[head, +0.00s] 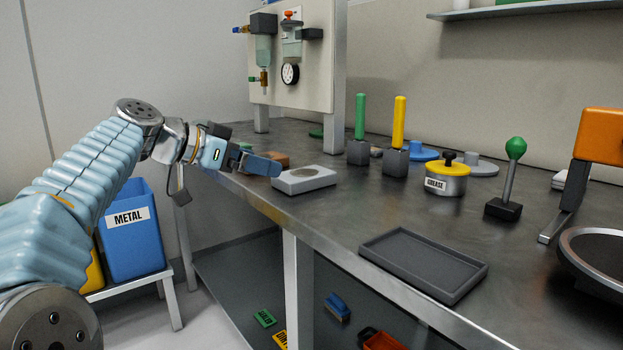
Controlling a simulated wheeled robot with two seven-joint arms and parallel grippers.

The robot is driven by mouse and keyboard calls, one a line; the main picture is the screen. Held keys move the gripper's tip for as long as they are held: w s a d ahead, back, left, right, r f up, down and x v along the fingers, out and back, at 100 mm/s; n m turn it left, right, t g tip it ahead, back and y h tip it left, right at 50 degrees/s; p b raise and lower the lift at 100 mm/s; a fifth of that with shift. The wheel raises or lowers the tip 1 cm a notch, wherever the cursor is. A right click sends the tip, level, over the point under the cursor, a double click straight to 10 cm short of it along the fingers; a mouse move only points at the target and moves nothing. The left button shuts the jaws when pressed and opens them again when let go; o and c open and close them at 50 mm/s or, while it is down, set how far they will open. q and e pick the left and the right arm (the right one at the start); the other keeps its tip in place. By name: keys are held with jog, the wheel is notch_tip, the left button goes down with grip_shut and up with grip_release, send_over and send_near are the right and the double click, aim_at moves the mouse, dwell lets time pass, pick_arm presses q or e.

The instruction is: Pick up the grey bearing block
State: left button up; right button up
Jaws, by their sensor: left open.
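The grey bearing block (304,181) is a light grey, low rectangular block with a darker round area on top. It lies flat on the metal workbench (340,215) near its left front edge. My left gripper (270,165) comes in from the left just beside and behind the block, with its blue fingers pointing right. It is open, and nothing shows between the fingers. Whether a finger touches the block cannot be told. My right gripper is not in view.
A brown block (276,157) sits partly hidden behind my left gripper. A dark empty tray (424,263) lies near the front edge. Green (360,120) and yellow (399,125) handled tools and a grease tin (446,183) stand to the right. A panel with gauges (295,60) rises behind.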

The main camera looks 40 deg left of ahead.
aim_at(298, 174)
pick_arm(q)
jog(key=x, duration=0.5)
jog(key=shift+w+f, duration=0.15)
jog(key=shift+w, duration=0.1)
jog(key=x, duration=0.5)
jog(key=shift+d+f, duration=0.1)
jog(key=shift+f, duration=0.1)
jog(key=shift+c, duration=0.3)
jog(key=shift+r, duration=0.1)
jog(key=c, duration=1.2)
